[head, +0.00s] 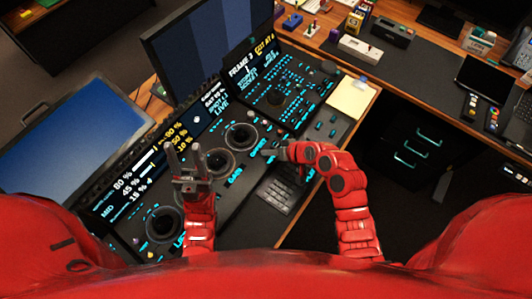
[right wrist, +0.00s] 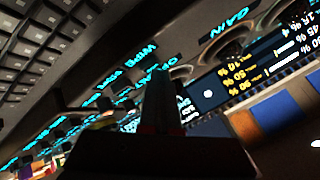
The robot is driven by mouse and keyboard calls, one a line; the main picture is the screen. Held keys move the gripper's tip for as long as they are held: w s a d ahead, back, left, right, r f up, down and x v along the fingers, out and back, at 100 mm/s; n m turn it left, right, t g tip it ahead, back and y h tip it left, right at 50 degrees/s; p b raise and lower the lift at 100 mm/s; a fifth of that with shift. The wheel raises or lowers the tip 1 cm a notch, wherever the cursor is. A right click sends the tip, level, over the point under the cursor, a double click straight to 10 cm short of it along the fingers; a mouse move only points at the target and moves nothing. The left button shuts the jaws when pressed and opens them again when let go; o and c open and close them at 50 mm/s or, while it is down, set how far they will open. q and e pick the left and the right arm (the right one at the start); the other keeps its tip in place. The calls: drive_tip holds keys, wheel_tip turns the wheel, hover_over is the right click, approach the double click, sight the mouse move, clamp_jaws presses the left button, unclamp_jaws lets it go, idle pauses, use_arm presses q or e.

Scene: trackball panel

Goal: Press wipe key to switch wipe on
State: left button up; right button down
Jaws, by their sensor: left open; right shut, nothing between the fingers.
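The trackball panel (head: 222,190) is a dark console with glowing cyan labels and several round trackball wells. In the right wrist view a cyan label that reads WIPE (right wrist: 141,57) shows upside down, near the fingers. I cannot make out the wipe key itself or whether it is lit. My right gripper (head: 270,154) is shut and empty, low over the panel's right part; its fingers also show in the right wrist view (right wrist: 161,88). I cannot tell whether they touch a key. My left gripper (head: 183,160) is open and empty above the panel's left middle, fingers pointing up the picture.
Screens stand behind the panel: a blue one (head: 70,130) at left and a striped one (head: 210,45) at the back. A yellow notepad (head: 352,97) lies to the right. A GAIN label (right wrist: 229,25) shows in the wrist view.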

idle(0.3)
drive_tip(key=shift+r+p, duration=0.55)
drive_tip(key=shift+r, duration=0.4)
wheel_tip(320, 180, up, 5)
drive_tip(key=p, duration=0.2)
drive_tip(key=shift+p, duration=0.35)
idle(0.5)
